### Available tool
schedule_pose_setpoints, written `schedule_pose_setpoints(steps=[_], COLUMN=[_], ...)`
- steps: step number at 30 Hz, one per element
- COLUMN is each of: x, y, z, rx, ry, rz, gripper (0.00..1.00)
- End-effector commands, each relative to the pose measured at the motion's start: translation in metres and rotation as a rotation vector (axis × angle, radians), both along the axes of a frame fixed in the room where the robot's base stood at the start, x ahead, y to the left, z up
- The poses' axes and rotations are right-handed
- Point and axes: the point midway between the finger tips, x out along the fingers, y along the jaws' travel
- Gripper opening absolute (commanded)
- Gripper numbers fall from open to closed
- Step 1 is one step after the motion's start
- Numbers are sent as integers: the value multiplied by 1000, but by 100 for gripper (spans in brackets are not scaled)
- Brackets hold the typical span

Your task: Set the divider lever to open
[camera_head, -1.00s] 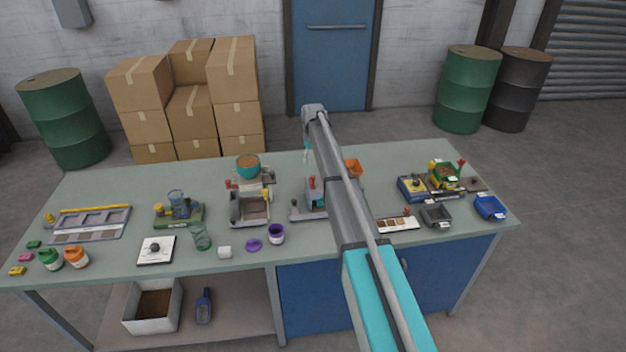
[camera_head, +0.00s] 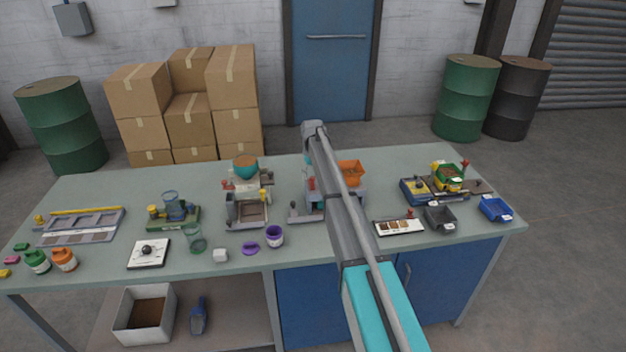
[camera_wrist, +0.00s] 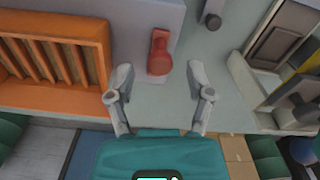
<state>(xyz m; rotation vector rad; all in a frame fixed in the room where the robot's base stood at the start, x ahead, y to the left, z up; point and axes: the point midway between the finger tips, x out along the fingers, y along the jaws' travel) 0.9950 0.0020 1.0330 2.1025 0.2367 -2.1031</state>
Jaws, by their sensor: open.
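The divider's orange slatted hopper (camera_wrist: 52,60) fills the left of the wrist view. It also shows in the head view (camera_head: 351,172), on a grey machine partly covered by my arm. A red lever (camera_wrist: 160,52) stands beside the hopper on the grey body. It also shows in the head view (camera_head: 311,184), just left of my arm. My gripper (camera_wrist: 160,74) is open and empty, with one fingertip on each side of the lever's rounded end in the picture. I cannot tell the depth between them. In the head view my gripper is mostly hidden behind the arm.
Left of the divider stands a machine with a teal bowl (camera_head: 246,168) and a red knob. A purple cup (camera_head: 275,236) stands at the front. A sample strip (camera_head: 399,227), black tray (camera_head: 440,219) and blue tray (camera_head: 495,209) lie to the right. The workbench (camera_head: 110,195) has bare patches.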

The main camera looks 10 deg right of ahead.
Motion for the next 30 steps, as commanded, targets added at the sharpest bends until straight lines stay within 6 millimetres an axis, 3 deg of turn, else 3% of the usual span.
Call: schedule_pose_setpoints(steps=[14, 25, 30], x=[0, 0, 0], y=[1, 1, -2], z=[-5, -5, -5], rx=[0, 0, 0], ry=[0, 0, 0], rz=[1, 1, 0], gripper=[68, 3, 0])
